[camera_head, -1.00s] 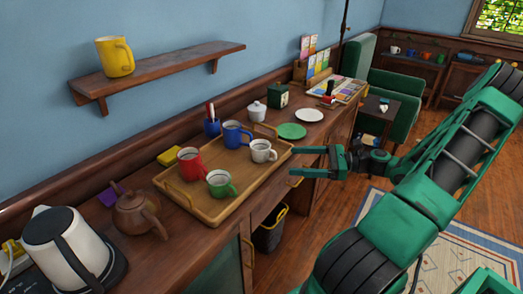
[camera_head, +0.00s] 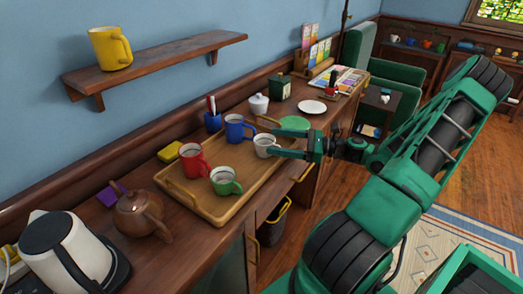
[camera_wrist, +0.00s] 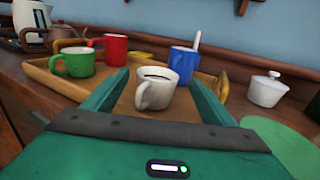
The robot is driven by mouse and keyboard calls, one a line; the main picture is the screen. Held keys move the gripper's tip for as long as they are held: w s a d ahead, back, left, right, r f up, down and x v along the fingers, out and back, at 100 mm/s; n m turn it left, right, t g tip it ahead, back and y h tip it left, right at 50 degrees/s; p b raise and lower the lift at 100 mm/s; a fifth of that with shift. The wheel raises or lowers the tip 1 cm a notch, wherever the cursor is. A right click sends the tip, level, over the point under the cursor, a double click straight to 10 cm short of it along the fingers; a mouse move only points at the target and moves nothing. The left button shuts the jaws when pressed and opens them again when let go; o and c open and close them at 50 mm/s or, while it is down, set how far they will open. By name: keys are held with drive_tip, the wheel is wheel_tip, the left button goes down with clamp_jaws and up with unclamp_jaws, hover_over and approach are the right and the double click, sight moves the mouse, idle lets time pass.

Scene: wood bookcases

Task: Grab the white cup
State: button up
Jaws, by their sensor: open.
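The white cup (camera_head: 264,145) stands upright at the right end of the wooden tray (camera_head: 205,207) on the counter, with dark liquid inside. In the wrist view the white cup (camera_wrist: 155,88) sits between my two spread fingers, a little beyond or between their tips; its handle faces left and toward me. My gripper (camera_head: 278,144) is open and comes in from the right, its fingertips beside the cup. In the wrist view my gripper (camera_wrist: 158,82) holds nothing. Whether a finger touches the cup cannot be told.
A blue mug (camera_head: 236,128), a red mug (camera_head: 193,160) and a green mug (camera_head: 224,181) share the tray. A teapot (camera_head: 140,214) and kettle (camera_head: 65,250) are at left.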

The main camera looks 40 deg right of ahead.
sight(266, 140)
drive_tip(key=shift+x, duration=2.2)
drive_tip(key=shift+s+a, duration=0.15)
drive_tip(key=shift+a, duration=0.05)
drive_tip(key=c, duration=1.2)
drive_tip(key=shift+c, duration=0.2)
drive_tip(key=shift+r, duration=0.15)
